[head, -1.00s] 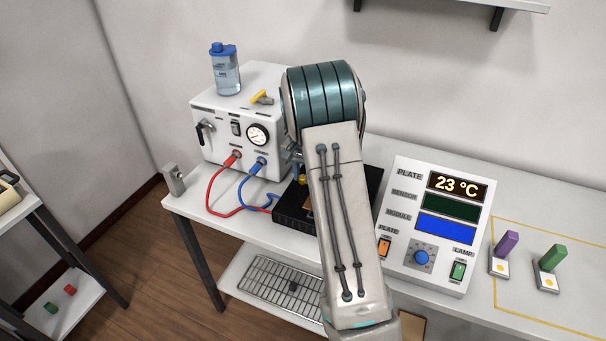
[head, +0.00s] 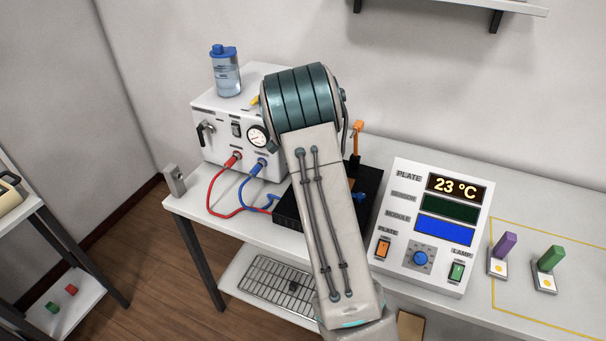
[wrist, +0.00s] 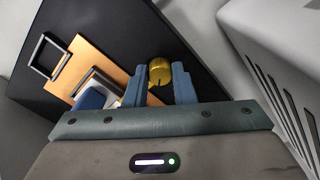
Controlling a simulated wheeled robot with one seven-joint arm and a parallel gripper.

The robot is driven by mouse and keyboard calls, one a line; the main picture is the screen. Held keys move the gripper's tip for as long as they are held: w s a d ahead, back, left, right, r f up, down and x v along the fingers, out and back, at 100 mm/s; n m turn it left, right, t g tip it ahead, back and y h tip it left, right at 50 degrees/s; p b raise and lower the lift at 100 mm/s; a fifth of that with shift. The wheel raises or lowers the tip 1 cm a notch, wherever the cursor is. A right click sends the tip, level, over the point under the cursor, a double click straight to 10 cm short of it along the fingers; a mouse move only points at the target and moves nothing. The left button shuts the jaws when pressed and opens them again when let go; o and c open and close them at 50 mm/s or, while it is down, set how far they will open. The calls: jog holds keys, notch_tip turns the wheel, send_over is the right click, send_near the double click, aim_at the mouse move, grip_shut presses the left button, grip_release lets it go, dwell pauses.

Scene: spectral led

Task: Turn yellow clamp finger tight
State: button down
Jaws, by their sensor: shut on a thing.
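The yellow clamp (wrist: 159,71) is a round brass-yellow knob in the wrist view. My gripper (wrist: 158,84) has its two blue fingers on either side of the knob and is shut on it. The knob stands over the black plate unit (wrist: 110,25), by an orange-tan plate (wrist: 90,65) with a metal loop handle. In the head view my arm hides the knob and my gripper. Only parts of the black unit (head: 288,212) show around the arm there.
A white chiller box (head: 225,125) with a bottle (head: 226,70) stands left of my arm, its red and blue hoses running toward the black unit. An orange upright piece (head: 356,139) stands behind the unit. A control panel (head: 434,225) stands to the right.

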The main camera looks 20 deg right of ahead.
jog(key=shift+r, duration=0.1)
dwell(0.4)
jog(key=c, duration=1.2)
grip_release()
notch_tip(320, 180, up, 14)
